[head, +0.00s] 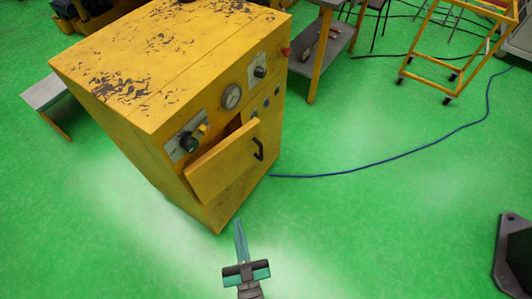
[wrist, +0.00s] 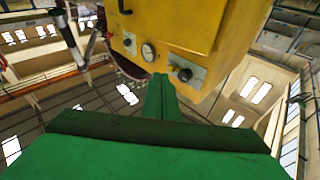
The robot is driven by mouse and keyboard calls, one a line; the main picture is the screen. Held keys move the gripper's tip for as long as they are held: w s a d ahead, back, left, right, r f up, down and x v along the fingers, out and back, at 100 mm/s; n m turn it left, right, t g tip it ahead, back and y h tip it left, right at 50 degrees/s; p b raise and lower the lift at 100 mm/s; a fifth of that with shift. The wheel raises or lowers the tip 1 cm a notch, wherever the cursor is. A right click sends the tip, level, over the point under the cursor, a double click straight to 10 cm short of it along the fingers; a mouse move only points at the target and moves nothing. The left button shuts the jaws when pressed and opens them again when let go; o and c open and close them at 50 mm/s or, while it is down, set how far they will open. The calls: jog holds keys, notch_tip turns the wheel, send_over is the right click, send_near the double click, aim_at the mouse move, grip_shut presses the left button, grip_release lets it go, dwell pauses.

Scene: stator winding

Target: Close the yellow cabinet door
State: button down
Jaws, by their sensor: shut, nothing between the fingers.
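The yellow cabinet (head: 160,75) stands at the upper left of the head view, its top worn with dark patches. Its yellow door (head: 225,160) is ajar on the front, with a dark gap above its upper edge and a black handle (head: 258,149) near its right side. My gripper (head: 240,228) is shut and empty, in front of the cabinet and below the door in the picture, apart from it. In the wrist view, the shut fingers (wrist: 163,98) point toward the yellow cabinet (wrist: 185,25), whose gauge and knobs show.
A grey workbench (head: 325,45) stands behind the cabinet at right, and a yellow wheeled cart (head: 445,65) is farther right. A blue cable (head: 400,155) runs over the green floor. A dark metal part (head: 512,255) is at the lower right. The floor right of the cabinet is mostly clear.

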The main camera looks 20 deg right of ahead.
jog(key=w+d+f+n+y, duration=0.2)
jog(key=w+d+n+y, duration=0.15)
jog(key=w, duration=0.45)
jog(key=w+d+f+n+y, duration=0.25)
jog(key=w+d+y, duration=0.2)
jog(key=w, duration=0.35)
jog(key=w+d+f+n+g+y, duration=0.15)
jog(key=d+f, duration=0.25)
jog(key=d, duration=0.4)
jog(key=d+f+g+y, duration=0.1)
jog(key=d+f+g, duration=0.25)
jog(key=d, duration=0.45)
jog(key=x, duration=1.4)
jog(key=shift+d+r+t, duration=0.15)
jog(key=shift+d+t, duration=0.05)
jog(key=shift+t, duration=0.1)
jog(key=shift+w+h, duration=0.1)
jog(key=shift+h, duration=0.15)
